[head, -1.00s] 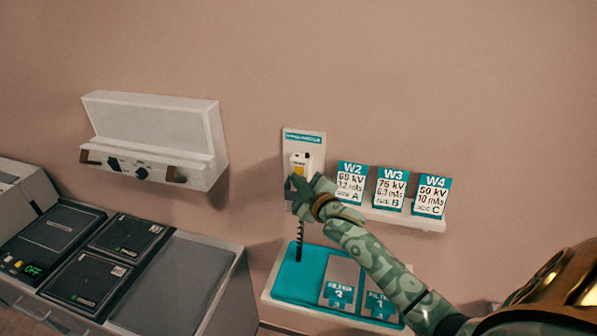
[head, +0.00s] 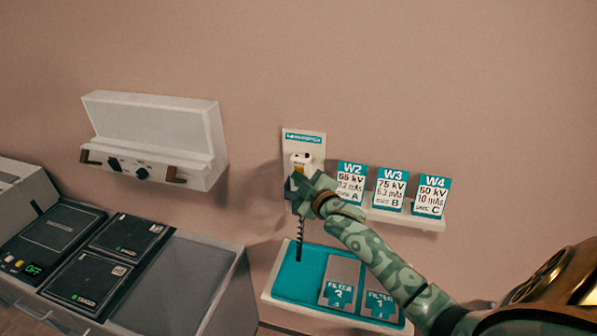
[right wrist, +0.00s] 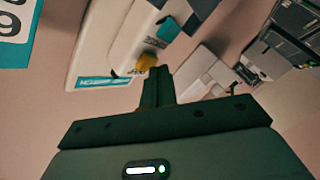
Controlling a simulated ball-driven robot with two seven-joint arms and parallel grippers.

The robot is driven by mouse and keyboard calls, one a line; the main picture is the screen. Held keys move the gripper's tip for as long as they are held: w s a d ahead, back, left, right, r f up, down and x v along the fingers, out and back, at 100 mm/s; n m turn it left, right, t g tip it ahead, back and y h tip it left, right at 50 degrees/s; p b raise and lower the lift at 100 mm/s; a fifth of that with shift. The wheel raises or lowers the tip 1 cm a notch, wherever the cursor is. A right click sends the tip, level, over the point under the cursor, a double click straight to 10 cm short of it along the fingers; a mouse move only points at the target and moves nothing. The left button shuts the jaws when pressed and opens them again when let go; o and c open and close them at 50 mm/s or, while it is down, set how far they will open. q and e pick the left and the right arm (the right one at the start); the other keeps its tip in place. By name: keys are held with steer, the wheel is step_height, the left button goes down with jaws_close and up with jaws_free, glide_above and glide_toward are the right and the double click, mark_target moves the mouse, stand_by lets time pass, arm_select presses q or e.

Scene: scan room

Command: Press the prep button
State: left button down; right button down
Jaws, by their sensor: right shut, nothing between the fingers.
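A white hand switch (head: 301,159) hangs on a pale wall plate (head: 304,142) with a teal label strip, and a coiled cord runs down below it. Its yellow button (right wrist: 147,62) shows clearly in the right wrist view; in the head view my gripper mostly covers it. A teal part (right wrist: 167,27) sits on the same white body. My right gripper (head: 296,183) is shut and empty. Its fingertips (right wrist: 160,72) are right at the yellow button, but I cannot tell whether they touch it. My left gripper is not in view.
A shelf with teal-headed cards (head: 391,190) is right of the switch. Below is a teal tray (head: 288,279) with two filter plates (head: 340,283). A white wall box (head: 155,130) with knobs hangs left, above a grey console (head: 190,285). The wall above is clear.

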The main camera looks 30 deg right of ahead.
steer(key=shift+w+d, duration=0.25)
steer(key=shift+d, duration=0.05)
stand_by(0.4)
steer(key=shift+a, duration=0.1)
steer(key=shift+s+a+p, duration=0.55)
steer(key=shift+s+a, duration=0.05)
steer(key=shift+a, duration=0.1)
steer(key=s+a+p, duration=0.2)
steer(key=s+a, duration=0.1)
steer(key=shift+s+a, duration=0.15)
steer(key=shift+a, duration=0.15)
stand_by(0.3)
stand_by(0.7)
